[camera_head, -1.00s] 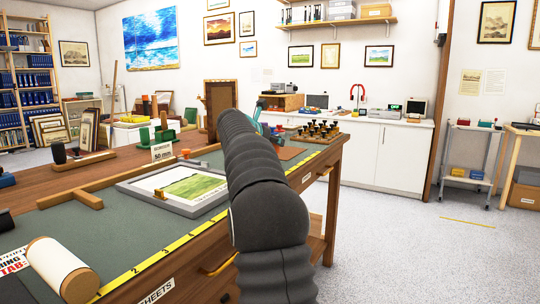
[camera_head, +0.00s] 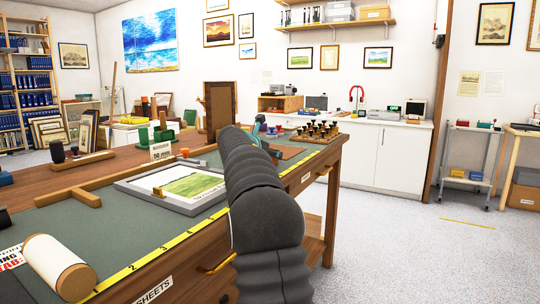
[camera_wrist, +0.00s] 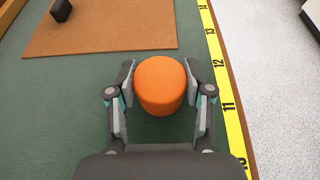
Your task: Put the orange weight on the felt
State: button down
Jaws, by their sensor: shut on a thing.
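The orange weight (camera_wrist: 161,84) is a squat round block, seen from above in the wrist view. My gripper (camera_wrist: 161,92) is shut on it, one finger at each side. Below them is the green bench surface (camera_wrist: 60,110); I cannot tell whether the weight touches it. A flat brown mat (camera_wrist: 110,35), which looks like the felt, lies ahead and to the left of the weight, apart from it. The mat also shows in the head view (camera_head: 293,153). There my arm hides the weight and most of my gripper.
A small black block (camera_wrist: 61,10) stands on the mat's far part. A yellow ruler strip (camera_wrist: 222,75) runs along the bench's right edge, close to my gripper. A framed print (camera_head: 190,189) and a rack of dark-knobbed pieces (camera_head: 316,132) are also on the bench.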

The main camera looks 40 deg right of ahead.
jog(key=shift+c, duration=2.3)
grip_release()
jog(key=shift+s+a+r, duration=0.1)
jog(key=shift+a+r, duration=0.05)
jog(key=shift+a, duration=0.05)
jog(key=v, duration=1.1)
jog(key=shift+s+a+r, duration=0.1)
jog(key=shift+s+a, duration=0.05)
jog(key=shift+a, duration=0.05)
